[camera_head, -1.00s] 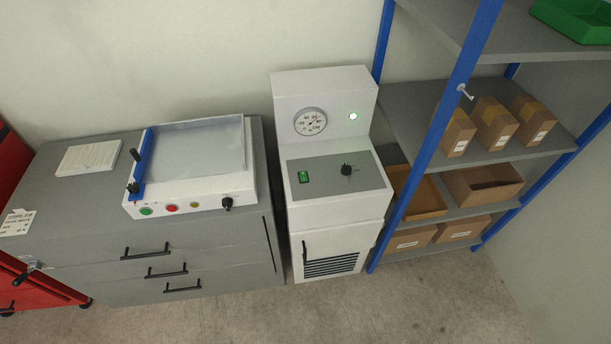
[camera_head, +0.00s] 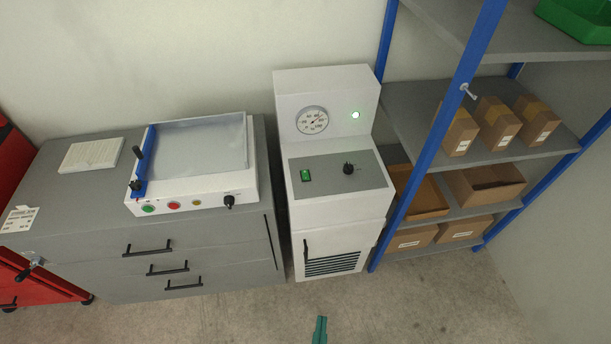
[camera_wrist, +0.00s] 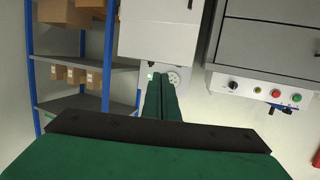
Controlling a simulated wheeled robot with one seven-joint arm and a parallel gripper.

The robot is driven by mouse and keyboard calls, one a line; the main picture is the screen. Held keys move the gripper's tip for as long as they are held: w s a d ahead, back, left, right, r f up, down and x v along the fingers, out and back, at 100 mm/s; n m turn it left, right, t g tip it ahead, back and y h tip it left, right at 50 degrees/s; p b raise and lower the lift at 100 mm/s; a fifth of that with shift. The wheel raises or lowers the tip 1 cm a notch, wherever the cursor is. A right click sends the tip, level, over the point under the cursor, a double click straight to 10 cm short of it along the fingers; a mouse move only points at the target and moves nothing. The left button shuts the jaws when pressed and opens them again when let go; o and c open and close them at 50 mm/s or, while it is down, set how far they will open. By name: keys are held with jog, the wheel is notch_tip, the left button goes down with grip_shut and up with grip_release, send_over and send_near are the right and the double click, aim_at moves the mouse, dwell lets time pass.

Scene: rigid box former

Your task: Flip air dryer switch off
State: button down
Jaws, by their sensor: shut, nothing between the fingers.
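The air dryer (camera_head: 327,221) is a white cabinet with a grey sloped panel. The green switch (camera_head: 305,175) sits at the left of that panel, beside a black knob (camera_head: 348,169). Above are a round gauge (camera_head: 312,120) and a lit green lamp (camera_head: 355,114). My gripper (camera_head: 320,322) shows as green fingertips at the bottom edge, in front of and below the dryer, apart from it. In the wrist view my gripper (camera_wrist: 162,78) is shut and empty, and the dryer (camera_wrist: 157,40) appears upside down behind it. The switch is not clear there.
A grey drawer cabinet (camera_head: 75,221) stands left of the dryer, with a white sealing machine (camera_head: 185,199) on top. A blue-posted shelf (camera_head: 405,110) with cardboard boxes (camera_head: 495,119) stands close on the right. The floor (camera_head: 400,300) in front is clear.

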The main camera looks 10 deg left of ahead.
jog(key=w+a+r+n+y, duration=0.1)
jog(key=w+a+r, duration=0.1)
jog(key=w, duration=0.9)
jog(key=w+a+r+n+y, duration=0.1)
jog(key=w+a+r+y, duration=0.1)
jog(key=w, duration=1)
jog(key=w+a+r+n+y, duration=0.1)
jog(key=w+a+r+y, duration=0.1)
jog(key=w, duration=1)
jog(key=shift+a, duration=0.75)
jog(key=shift+w, duration=0.2)
send_over(305, 180)
jog(key=shift+s+d+f, duration=0.2)
jog(key=shift+s+f, duration=0.2)
jog(key=shift+f, duration=0.2)
jog(key=f, duration=0.3)
jog(key=shift+w+a, duration=0.15)
jog(key=shift+w, duration=0.25)
jog(key=shift+f, duration=0.6)
jog(key=shift+w, duration=0.1)
